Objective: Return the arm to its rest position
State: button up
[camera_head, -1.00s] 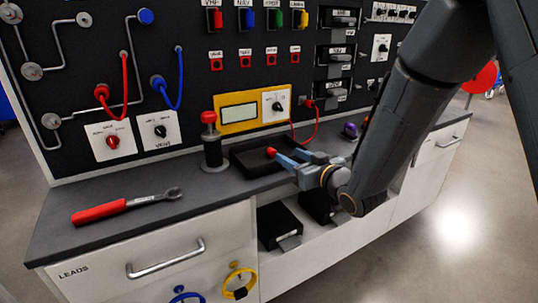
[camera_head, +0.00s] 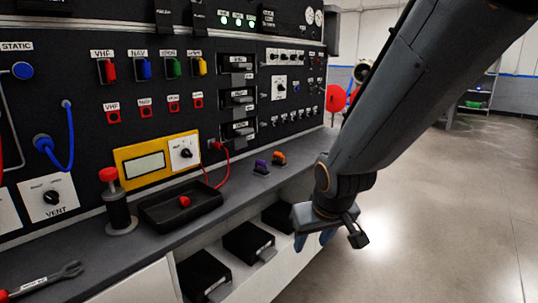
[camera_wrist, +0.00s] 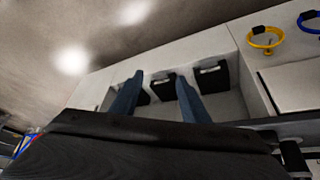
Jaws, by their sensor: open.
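My gripper (camera_head: 318,238) hangs off the front of the bench, at the end of my dark grey arm (camera_head: 385,110), which reaches in from the upper right. Its blue fingers point down and are partly hidden in the head view. In the wrist view the two blue fingers (camera_wrist: 156,95) stand apart with nothing between them. A black tray (camera_head: 165,222) sits on the worktop. A small red-topped piece (camera_head: 184,201) lies in the tray, clear of my gripper.
The panel bench (camera_head: 235,200) runs along the left, with a red-capped post (camera_head: 118,205), purple (camera_head: 261,167) and orange (camera_head: 279,158) pieces and a wrench (camera_head: 45,281) on top. Black boxes (camera_head: 247,243) stand in the open shelf below. The floor (camera_head: 455,220) at right is clear.

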jog(key=s+d+r+m+g+p, duration=0.1)
jog(key=s+d+g, duration=0.2)
jog(key=s, duration=0.5)
jog(key=s+d+r+m+g, duration=0.1)
jog(key=s+d+r+g, duration=0.1)
jog(key=s, duration=0.7)
jog(key=d+r+m+h+p, duration=0.1)
jog(key=d+r+p, duration=0.3)
jog(key=p, duration=0.7)
jog(key=shift+d+r, duration=0.15)
jog(key=shift+r, duration=0.4)
